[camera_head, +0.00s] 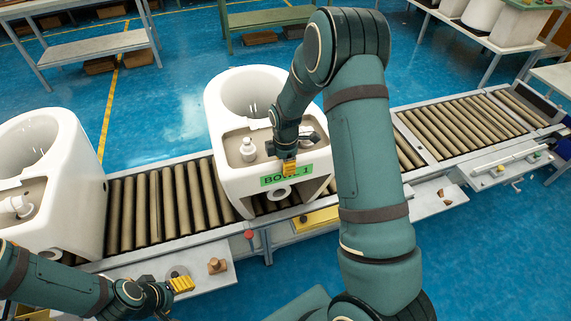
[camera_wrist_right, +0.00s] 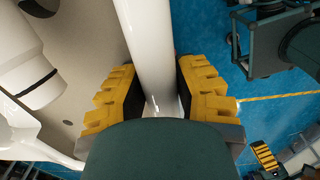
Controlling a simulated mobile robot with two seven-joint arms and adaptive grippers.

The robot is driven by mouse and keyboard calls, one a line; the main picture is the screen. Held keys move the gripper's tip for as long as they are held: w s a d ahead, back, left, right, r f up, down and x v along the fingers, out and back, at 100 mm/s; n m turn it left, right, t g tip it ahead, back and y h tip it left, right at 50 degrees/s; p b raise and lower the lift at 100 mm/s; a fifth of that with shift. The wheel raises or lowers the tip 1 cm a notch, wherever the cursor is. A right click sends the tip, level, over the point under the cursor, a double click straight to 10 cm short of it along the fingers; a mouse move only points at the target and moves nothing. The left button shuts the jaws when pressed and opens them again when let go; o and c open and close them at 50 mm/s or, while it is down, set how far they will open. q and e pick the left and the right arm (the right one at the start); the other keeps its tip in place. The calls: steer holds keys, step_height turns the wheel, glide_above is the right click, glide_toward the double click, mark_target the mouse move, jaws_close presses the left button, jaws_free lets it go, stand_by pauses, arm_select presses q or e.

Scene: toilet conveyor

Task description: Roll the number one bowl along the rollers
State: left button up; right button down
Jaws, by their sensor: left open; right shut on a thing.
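The number one bowl (camera_head: 222,150) is a white toilet bowl with a green label (camera_head: 270,181), partly hidden by my gripper, on which "BO" and "1" can be read. It stands upright on the rollers near the middle of the head view. My right gripper (camera_head: 289,167) is shut on the bowl's front rim above the label. In the right wrist view the yellow finger pads stand on both sides of the white rim (camera_wrist_right: 150,50). My left gripper (camera_head: 181,285) is low at the left, apart from the bowl; its yellow fingertips also show in the right wrist view (camera_wrist_right: 265,156).
The roller conveyor (camera_head: 150,205) runs from lower left to upper right. A second white bowl (camera_head: 75,185) stands on it at the left. Rollers right of the number one bowl are clear (camera_head: 465,127). Side shelves (camera_head: 435,205) with small parts line the front edge.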

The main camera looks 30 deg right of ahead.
steer(key=shift+s+d+f, duration=0.1)
steer(key=shift+s+d, duration=0.05)
steer(key=shift+d, duration=0.4)
steer(key=s+d+b, duration=0.1)
steer(key=s+d, duration=0.3)
steer(key=d, duration=1.2)
steer(key=c, duration=0.7)
jaws_free()
steer(key=shift+d, duration=0.1)
steer(key=shift+o, duration=0.2)
steer(key=shift+w, duration=0.1)
step_height(320, 180, up, 12)
steer(key=shift+r, duration=0.1)
